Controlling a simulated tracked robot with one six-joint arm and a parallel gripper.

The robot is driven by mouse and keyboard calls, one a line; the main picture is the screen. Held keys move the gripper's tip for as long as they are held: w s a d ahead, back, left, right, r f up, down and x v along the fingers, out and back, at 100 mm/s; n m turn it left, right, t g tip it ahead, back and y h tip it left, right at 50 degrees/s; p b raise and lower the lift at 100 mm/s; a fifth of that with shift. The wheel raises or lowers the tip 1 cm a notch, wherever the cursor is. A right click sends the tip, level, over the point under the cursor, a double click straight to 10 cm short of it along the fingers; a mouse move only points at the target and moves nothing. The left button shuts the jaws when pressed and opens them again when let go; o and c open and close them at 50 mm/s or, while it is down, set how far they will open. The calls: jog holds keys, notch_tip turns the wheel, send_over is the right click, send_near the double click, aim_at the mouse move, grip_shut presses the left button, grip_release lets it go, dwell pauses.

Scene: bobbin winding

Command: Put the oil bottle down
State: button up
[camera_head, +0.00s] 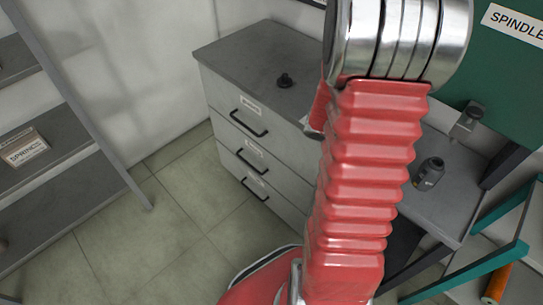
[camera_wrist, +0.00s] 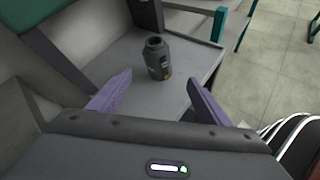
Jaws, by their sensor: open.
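The oil bottle, a dark grey bottle with a narrower neck and a small orange mark low on its side, stands upright on a grey worktop. It shows in the wrist view (camera_wrist: 157,60) and, right of my arm, in the head view (camera_head: 430,174). My gripper (camera_wrist: 160,77) is open and empty in the wrist view. Its two purple fingers are spread wide, with the bottle beyond their tips, apart from both. In the head view my red arm hides the gripper.
Shelving (camera_head: 75,137) holds a box labelled SPRING (camera_head: 24,149) at far left. Floor between shelving and cabinet is clear.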

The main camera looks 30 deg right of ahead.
jog(key=w+a+r+m+t+y, duration=0.2)
jog(key=w+a+r+t+y, duration=0.1)
jog(key=a, duration=1)
jog(key=w+a+r+m+t+y, duration=0.3)
jog(key=a+r+t, duration=0.2)
jog(key=a, duration=0.9)
jog(key=w+a+r+m+t+y, duration=0.2)
jog(key=w+a+r+t+y, duration=0.2)
jog(key=a, duration=0.9)
notch_tip(320, 180, up, 4)
jog(key=shift+a+f+m, duration=0.15)
jog(key=shift+a+m, duration=0.1)
jog(key=shift+m, duration=0.05)
